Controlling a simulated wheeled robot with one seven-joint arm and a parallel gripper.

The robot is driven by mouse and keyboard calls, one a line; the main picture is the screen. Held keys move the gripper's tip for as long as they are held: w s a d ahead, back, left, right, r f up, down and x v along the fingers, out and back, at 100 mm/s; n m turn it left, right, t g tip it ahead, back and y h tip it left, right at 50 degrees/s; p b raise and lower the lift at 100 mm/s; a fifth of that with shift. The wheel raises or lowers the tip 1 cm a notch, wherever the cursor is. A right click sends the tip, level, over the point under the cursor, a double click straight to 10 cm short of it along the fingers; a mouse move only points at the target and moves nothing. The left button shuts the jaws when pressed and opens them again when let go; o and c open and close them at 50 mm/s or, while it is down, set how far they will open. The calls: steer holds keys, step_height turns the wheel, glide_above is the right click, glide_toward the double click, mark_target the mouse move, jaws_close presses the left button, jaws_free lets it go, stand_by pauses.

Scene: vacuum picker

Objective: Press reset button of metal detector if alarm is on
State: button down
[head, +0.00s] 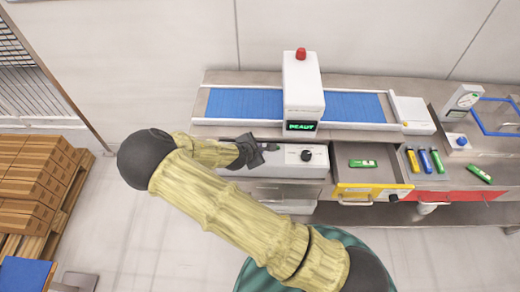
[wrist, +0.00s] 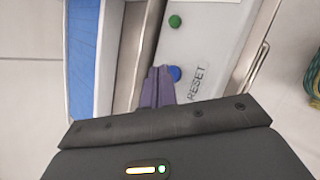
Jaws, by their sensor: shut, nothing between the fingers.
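The metal detector (head: 303,82) is a white arch over a blue conveyor belt. A red lamp (head: 301,54) sits on its top; I cannot tell if it is lit. Its small display (head: 300,126) shows green text that looks like "READY". In the wrist view a blue button (wrist: 174,73) sits on the light control panel (wrist: 212,50) beside the printed word RESET. My gripper (head: 252,152) is at the left part of the panel. Its purple fingers (wrist: 158,72) are closed together, empty, with tips right beside the blue button; contact cannot be told.
A green button (wrist: 175,20) and a black knob (head: 307,155) are also on the panel. An open yellow-fronted drawer (head: 372,192) holds a green item (head: 363,163). More coloured items lie to the right. Stacked boxes (head: 35,180) stand at the left.

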steer(key=shift+r, duration=0.4)
steer(key=shift+r, duration=0.1)
step_height(320, 180, up, 5)
steer(key=p, duration=0.4)
stand_by(0.9)
